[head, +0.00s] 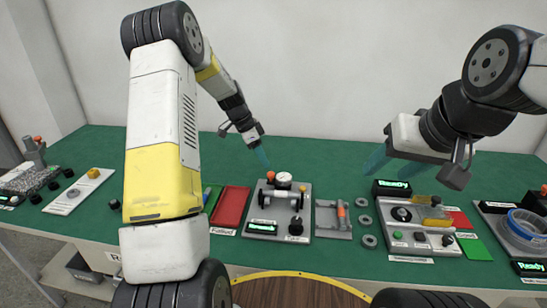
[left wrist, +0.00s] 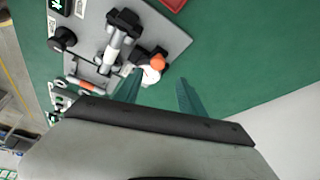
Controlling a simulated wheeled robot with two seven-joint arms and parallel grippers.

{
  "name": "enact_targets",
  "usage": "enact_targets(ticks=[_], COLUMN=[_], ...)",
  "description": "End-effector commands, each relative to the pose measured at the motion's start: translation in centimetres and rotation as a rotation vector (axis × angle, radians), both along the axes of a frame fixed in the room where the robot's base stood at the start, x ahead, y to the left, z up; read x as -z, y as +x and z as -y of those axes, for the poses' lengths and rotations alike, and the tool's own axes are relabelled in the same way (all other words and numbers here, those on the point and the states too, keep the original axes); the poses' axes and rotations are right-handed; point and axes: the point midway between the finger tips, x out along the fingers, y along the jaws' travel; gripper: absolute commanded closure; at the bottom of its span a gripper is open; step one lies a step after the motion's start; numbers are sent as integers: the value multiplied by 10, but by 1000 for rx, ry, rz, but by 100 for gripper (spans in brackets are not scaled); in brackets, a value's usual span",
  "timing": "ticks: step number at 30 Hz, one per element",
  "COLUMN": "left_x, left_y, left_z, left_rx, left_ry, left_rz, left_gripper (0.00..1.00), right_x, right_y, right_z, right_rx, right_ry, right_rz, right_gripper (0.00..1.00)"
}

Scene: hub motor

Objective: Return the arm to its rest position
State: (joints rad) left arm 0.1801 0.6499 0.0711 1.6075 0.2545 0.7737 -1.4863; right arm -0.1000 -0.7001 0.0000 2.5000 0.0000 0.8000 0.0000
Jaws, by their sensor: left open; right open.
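My left gripper (head: 262,155) hangs above the back of the green mat, just behind a grey fixture (head: 264,212) with a white round dial and a black knob. The fixture, with an orange-tipped part, shows beside the fingers there. My right gripper (head: 393,164) is held in the air at the right, above and behind the station with the "Ready" display. Its teal fingers are apart and nothing shows between them.
A red tray (head: 230,207) lies left of the fixture. A small grey stand (head: 334,222) with an orange-topped part and several grey rings (head: 370,241) lie to its right. The button station (head: 410,240) stands right of these. Blue tape (head: 527,226) is at far right. The mat's back strip is clear.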

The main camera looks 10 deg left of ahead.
Motion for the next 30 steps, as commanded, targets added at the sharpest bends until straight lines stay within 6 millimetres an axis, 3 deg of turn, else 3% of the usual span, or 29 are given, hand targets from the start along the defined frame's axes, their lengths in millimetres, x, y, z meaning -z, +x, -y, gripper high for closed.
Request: enact_targets(ticks=[16, 20, 23, 30], left_x=[-20, -54, -92, -166], left_y=[-5, -22, -46, -121], left_z=[-3, 0, 4, 11], left_rx=[-17, -84, -172, -412], left_ry=[3, 12, 16, 7], left_rz=[2, 3, 5, 11], left_gripper=[53, 53, 53, 53], right_x=[0, 0, 0, 0], right_y=[0, 0, 0, 0], right_z=[0, 0, 0, 0], right_rx=[0, 0, 0, 0], right_ry=[0, 0, 0, 0], right_rz=[0, 0, 0, 0], right_gripper=[47, 47, 47, 47])
